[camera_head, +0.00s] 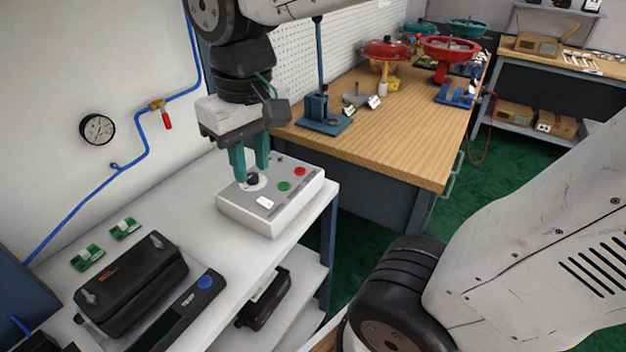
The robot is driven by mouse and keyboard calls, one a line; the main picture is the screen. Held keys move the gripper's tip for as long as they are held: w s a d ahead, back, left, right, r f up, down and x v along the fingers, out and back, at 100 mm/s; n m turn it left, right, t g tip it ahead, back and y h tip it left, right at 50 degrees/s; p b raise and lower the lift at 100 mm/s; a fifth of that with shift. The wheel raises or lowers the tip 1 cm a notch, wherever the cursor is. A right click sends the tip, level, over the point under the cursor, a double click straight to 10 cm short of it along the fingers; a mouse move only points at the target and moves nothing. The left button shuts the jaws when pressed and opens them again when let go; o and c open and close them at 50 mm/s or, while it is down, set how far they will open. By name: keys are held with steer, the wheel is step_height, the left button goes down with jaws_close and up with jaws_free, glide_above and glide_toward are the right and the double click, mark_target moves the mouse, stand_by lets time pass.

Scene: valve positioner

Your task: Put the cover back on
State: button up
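A black cover-like housing (132,284) with a light knob at each end sits at the lower left, on a flat dark device with a blue button (205,281). I cannot tell whether it is the cover or is fastened there. My gripper (251,176) points down over a pale control box (270,203), well to the right of the housing. Its two teal fingers stand a little apart, one on each side of a small black knob (253,179). I cannot tell whether they touch the knob.
The control box has a green button (284,186), a red button (299,171) and a white switch (264,202). Two green terminal pieces (88,257) lie behind the housing. A gauge (97,130) and blue pipe are on the wall. A wooden bench (410,125) holds red valves.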

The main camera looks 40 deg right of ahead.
steer(key=s+d+f+m, duration=0.1)
steer(key=s+d+f, duration=0.1)
steer(key=s+d, duration=0.3)
steer(key=s, duration=0.3)
steer(key=shift+s+f, duration=0.15)
steer(key=shift+o, duration=0.4)
steer(key=shift+t, duration=0.3)
stand_by(0.5)
steer(key=shift+d, duration=0.1)
